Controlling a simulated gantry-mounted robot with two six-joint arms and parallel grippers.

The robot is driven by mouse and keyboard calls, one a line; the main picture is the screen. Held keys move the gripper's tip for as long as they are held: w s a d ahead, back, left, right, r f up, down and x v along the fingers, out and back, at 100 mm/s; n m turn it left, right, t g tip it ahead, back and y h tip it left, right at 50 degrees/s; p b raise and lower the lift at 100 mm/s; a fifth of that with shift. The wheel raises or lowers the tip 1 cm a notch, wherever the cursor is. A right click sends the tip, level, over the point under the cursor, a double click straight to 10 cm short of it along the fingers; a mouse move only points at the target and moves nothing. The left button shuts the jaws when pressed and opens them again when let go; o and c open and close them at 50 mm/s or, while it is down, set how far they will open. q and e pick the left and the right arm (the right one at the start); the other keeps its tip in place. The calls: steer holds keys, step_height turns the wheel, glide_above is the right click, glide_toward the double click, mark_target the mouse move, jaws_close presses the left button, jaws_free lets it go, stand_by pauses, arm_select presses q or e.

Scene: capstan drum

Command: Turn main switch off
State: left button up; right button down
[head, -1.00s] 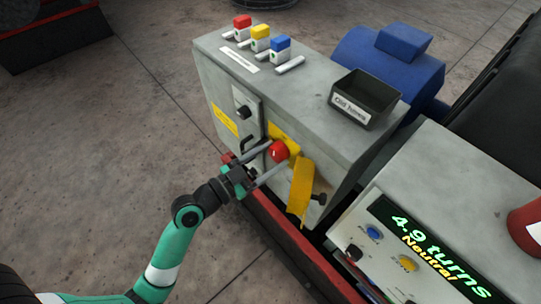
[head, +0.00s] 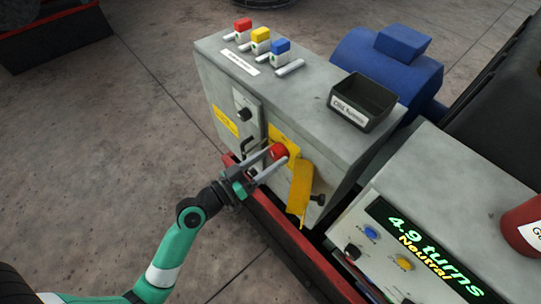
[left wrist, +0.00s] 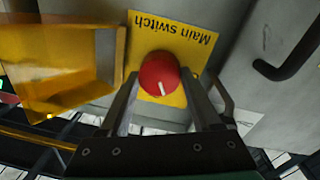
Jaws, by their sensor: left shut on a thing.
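The main switch is a red round knob (head: 279,151) on a yellow plate (head: 281,133) on the front of the grey cabinet. In the left wrist view the knob (left wrist: 160,74) has a white mark pointing toward the gripper, and the plate (left wrist: 172,38) reads "Main switch" upside down. A yellow cover (head: 300,186) hangs open beside the knob. My left gripper (head: 268,162) is shut on the red knob, one finger on each side; it also shows in the left wrist view (left wrist: 160,92). My right gripper is not in view.
A black bent handle (left wrist: 290,58) sits on the cabinet near the knob. A black knob (head: 318,199) sticks out right of the cover. A red rail (head: 290,238) runs below. A display panel (head: 415,236) reads "4.9 turns Neutral".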

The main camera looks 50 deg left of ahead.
arm_select(q)
steer(key=n+p, duration=0.2)
steer(key=n, duration=0.4)
steer(key=shift+n, duration=0.4)
steer(key=n+y+p, duration=0.1)
steer(key=n, duration=0.4)
steer(key=shift+n+p, duration=0.35)
steer(key=shift+n, duration=0.05)
steer(key=o, duration=1.4)
steer(key=shift+c, duration=0.2)
steer(key=shift+f, duration=0.1)
steer(key=s+b, duration=0.3)
steer(key=s, duration=0.8)
steer(key=shift+s+d+f, duration=0.15)
steer(key=shift+s+f, duration=0.15)
steer(key=shift+s, duration=0.05)
